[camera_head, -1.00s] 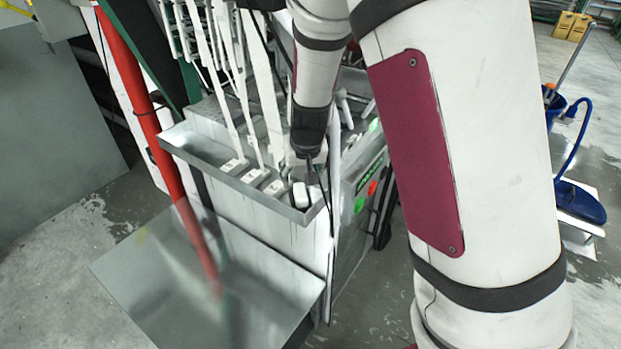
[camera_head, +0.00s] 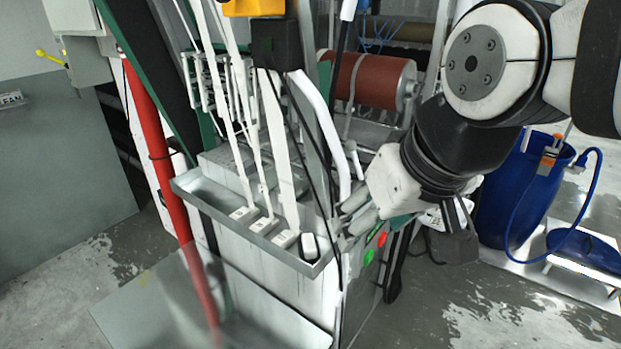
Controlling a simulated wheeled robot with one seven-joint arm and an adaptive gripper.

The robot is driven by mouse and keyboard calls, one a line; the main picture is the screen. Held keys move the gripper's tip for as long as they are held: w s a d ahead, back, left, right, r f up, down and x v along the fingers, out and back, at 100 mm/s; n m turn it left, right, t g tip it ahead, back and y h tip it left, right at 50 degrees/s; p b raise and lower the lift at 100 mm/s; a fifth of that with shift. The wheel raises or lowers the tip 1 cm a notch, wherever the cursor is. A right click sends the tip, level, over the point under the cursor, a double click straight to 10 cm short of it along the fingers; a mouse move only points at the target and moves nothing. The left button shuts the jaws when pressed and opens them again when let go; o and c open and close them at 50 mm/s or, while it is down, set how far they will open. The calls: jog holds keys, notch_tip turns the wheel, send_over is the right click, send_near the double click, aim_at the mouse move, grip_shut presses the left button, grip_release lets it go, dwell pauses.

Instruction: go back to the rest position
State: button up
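My arm comes in from the upper right, bent. Its end, with my gripper (camera_head: 458,235), is right of the machine's metal tray (camera_head: 185,187), clear of the tray and in front of the floor. A dark finger-like part hangs below the black wrist. The fingers are dark and partly hidden by the wrist, so I cannot tell whether they are open or shut. I see nothing clearly held. In the tray, several white webbing strips (camera_head: 283,150) run down to white blocks (camera_head: 285,238). A separate dark and white piece (camera_head: 309,246) lies at the tray's right end.
The machine's panel has a red button (camera_head: 382,239) and a green button (camera_head: 368,257), close left of my gripper. A blue barrel (camera_head: 520,195) with a hose stands at right. A red roller (camera_head: 375,80) is behind. A red post (camera_head: 165,170) stands left. Wet floor (camera_head: 490,310) is open at front right.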

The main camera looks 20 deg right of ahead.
jog(key=s, duration=0.2)
jog(key=shift+s+d+r+h, duration=0.15)
jog(key=shift+s+d+h, duration=0.15)
jog(key=shift+w+f+b, duration=0.4)
dwell(0.8)
